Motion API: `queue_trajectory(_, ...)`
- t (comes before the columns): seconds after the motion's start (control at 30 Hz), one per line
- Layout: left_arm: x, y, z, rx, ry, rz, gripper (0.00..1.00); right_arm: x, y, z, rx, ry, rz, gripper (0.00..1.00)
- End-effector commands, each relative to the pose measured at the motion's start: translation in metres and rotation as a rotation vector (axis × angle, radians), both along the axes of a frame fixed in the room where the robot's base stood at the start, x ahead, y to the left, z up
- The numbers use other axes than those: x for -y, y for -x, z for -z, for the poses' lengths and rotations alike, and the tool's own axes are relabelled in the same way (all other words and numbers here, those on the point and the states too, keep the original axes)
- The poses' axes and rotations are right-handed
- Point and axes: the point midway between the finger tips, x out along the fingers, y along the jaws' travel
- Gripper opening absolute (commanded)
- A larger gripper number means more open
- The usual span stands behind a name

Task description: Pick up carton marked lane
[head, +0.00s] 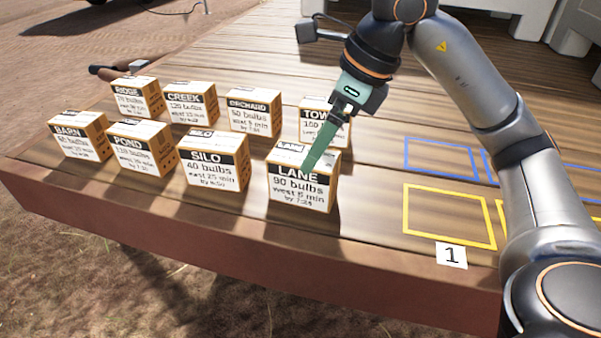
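The carton marked LANE (287,188) is a brown box with a white top and a black-and-white label reading 90 bulbs. It stands upright at the right end of the front row on the wooden deck. My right gripper (312,160) comes down from above, with green fingers over the top and upper right of the carton's front. The fingers overlap in this view, so I cannot tell whether they grip the carton or how wide they are open. The carton appears to rest on the deck. My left gripper is not in view.
SILO (212,175), POND (135,155) and BARN (75,147) cartons stand to the left. RIDGE (130,100), CREEK (190,106), ORCHARD (250,117) and TOWN (313,113) stand behind. A yellow outlined square (448,190) by a sign "1" (452,255) is empty. The deck edge is close in front.

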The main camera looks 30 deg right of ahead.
Motion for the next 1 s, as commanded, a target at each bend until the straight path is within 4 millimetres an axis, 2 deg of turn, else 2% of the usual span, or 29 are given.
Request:
queue_trajectory(0.03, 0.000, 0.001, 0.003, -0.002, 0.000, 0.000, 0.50, -0.002, -0.002, 0.010, -0.004, 0.001, -0.002, 1.00)
queue_trajectory(0.1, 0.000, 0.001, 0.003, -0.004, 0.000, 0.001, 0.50, -0.004, -0.005, 0.019, -0.003, 0.001, -0.003, 1.00)
queue_trajectory(0.33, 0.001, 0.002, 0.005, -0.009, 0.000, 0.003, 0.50, -0.007, -0.011, 0.035, -0.003, 0.001, -0.003, 1.00)
queue_trajectory(0.6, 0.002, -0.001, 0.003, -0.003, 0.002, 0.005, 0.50, -0.011, -0.023, 0.071, -0.004, 0.000, -0.003, 1.00)
queue_trajectory(0.93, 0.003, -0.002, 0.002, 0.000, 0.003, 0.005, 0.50, -0.013, -0.026, 0.077, 0.001, 0.000, -0.002, 1.00)
queue_trajectory(1.0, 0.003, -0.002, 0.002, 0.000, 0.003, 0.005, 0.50, -0.013, -0.026, 0.077, 0.001, 0.000, -0.002, 0.92)
